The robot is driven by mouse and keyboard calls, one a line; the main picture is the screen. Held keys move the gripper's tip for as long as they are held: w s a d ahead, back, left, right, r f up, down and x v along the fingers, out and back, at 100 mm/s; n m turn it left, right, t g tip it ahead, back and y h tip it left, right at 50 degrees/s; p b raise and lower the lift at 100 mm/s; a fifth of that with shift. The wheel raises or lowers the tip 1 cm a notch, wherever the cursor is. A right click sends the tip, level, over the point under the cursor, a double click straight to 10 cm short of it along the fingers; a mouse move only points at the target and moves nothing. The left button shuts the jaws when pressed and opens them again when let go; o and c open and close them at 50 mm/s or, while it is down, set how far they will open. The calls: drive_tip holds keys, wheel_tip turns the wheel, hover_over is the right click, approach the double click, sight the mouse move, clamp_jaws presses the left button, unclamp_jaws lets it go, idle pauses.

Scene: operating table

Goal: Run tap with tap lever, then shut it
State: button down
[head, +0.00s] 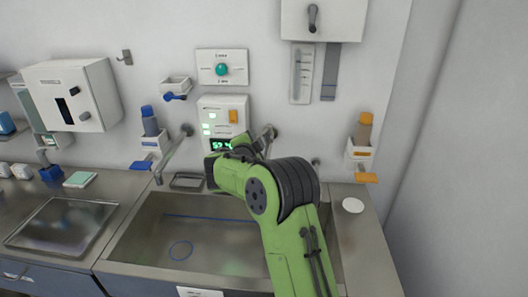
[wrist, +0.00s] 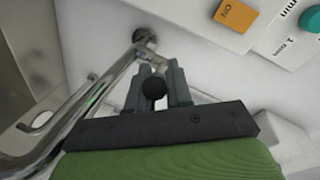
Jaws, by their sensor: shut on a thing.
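My gripper (head: 262,138) is at the wall just right of the control panel, by a metal wall tap (head: 271,131). In the wrist view the tap's pipe (wrist: 98,92) runs from its round wall fitting toward the lower left. My gripper's two grey fingers (wrist: 160,88) are shut on a dark round knob (wrist: 153,88), which looks like the end of the tap lever. My arm covers part of the sink (head: 150,235) in the head view. I see no water stream, but the spout's outlet is not clearly visible.
The control panel (head: 222,108) has an orange button (wrist: 236,15) close to my gripper. Another wall tap (head: 174,152) is on the left. Dispensers with a blue top (head: 149,120) and an orange top (head: 363,130) hang on either side. A white disc (head: 352,205) lies right of the sink.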

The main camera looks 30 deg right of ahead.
drive_tip(key=shift+w+a+f+g+b, duration=0.3)
drive_tip(key=shift+w+a+f+b, duration=0.05)
drive_tip(key=shift+a+f, duration=0.1)
drive_tip(key=c, duration=1.2)
unclamp_jaws()
drive_tip(key=shift+o, duration=0.2)
drive_tip(key=shift+w+a+r, duration=0.1)
drive_tip(key=shift+s+a+r, duration=0.1)
drive_tip(key=shift+s+r, duration=0.1)
drive_tip(key=shift+s, duration=0.1)
drive_tip(key=b+v, duration=0.3)
drive_tip(key=v, duration=1.2)
drive_tip(key=shift+a+f, duration=0.25)
